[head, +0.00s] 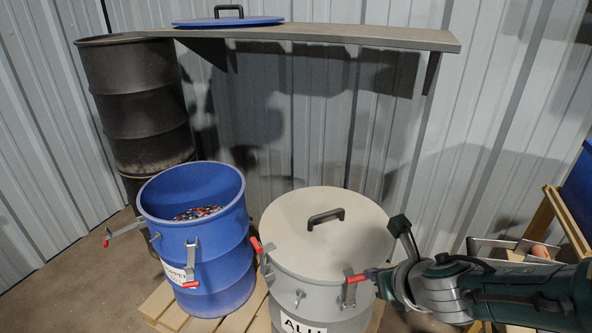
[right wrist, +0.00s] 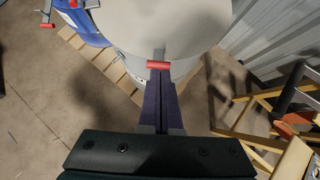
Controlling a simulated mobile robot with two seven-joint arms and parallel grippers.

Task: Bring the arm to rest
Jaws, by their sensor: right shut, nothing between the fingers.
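My right arm comes in from the right in the head view. Its gripper (head: 378,277) is at the right side of the grey drum (head: 300,285), close by a red-tipped latch (head: 352,281). In the right wrist view the two dark fingers (right wrist: 162,82) are together and empty, with their tips just at the red latch grip (right wrist: 158,65). I cannot tell whether they touch it. The grey drum's flat lid (head: 290,215) with a black handle is on. My left gripper is not in view.
An open blue drum (head: 235,255) with colourful scrap stands left of the grey drum on a wooden pallet (head: 165,300). A dark drum (head: 140,120) stands behind. A blue lid (head: 200,22) lies on the wall shelf (head: 400,37). A wooden frame (head: 540,215) and bin are at right.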

